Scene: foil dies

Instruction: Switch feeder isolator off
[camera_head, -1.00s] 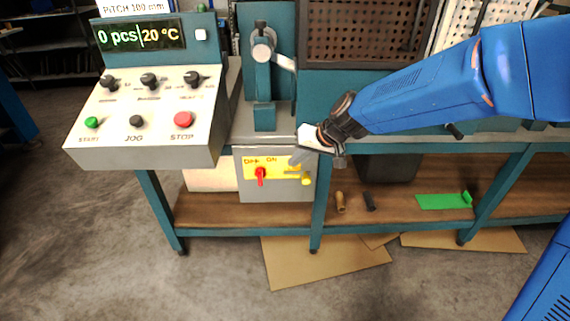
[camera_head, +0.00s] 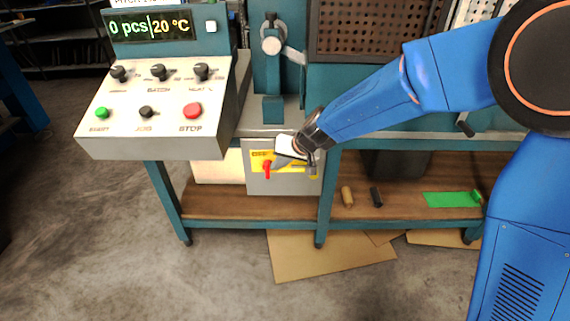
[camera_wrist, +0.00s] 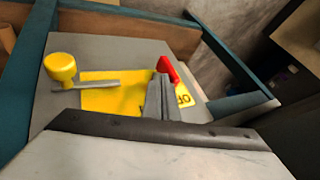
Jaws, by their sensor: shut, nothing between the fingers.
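The feeder isolator is a grey box (camera_head: 284,187) under the bench, with a yellow plate (camera_head: 290,171) and a red handle (camera_head: 267,168). The handle points about straight down in the head view, on the plate's left part near the OFF lettering. In the wrist view the red handle (camera_wrist: 168,69) shows just beyond my fingertips. A yellow knob (camera_wrist: 60,66) with a grey bar lies across the other side of the plate (camera_wrist: 105,97). My gripper (camera_head: 277,163) is shut and empty, its tips right beside the handle. I cannot tell whether they touch it. My gripper hides part of the lettering.
The control console (camera_head: 160,115) with its buttons overhangs up and left of the box. A bench leg (camera_head: 324,200) stands just right of it. The lower shelf (camera_head: 400,205) holds small cylinders and a green piece (camera_head: 452,199).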

